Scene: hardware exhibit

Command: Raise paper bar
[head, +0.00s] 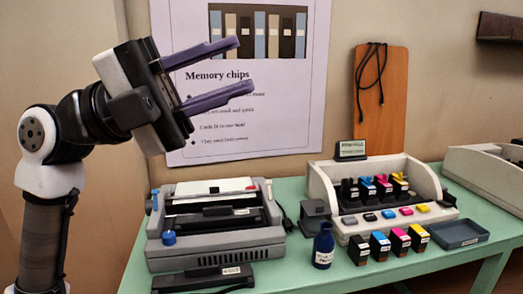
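My gripper (249,65) is open, its two purple fingers spread apart and nothing between them. It is raised at the upper left, in front of the wall poster and above the grey printer (215,243). The printer stands on the left of the green table, with a blue knob (168,238) on its left front and a dark horizontal bar (232,210) with a small label across its middle. A white sheet-like part with a red patch (214,187) lies at its top rear. I cannot tell for sure which bar is the paper bar. My gripper touches nothing.
A black labelled part (203,280) lies at the table's front left. A dark blue bottle (323,246), several ink cartridges (380,246) and a small grey tray (459,234) stand right of the printer. Behind them is a beige cartridge unit (322,177). A wooden board (380,110) leans at the wall.

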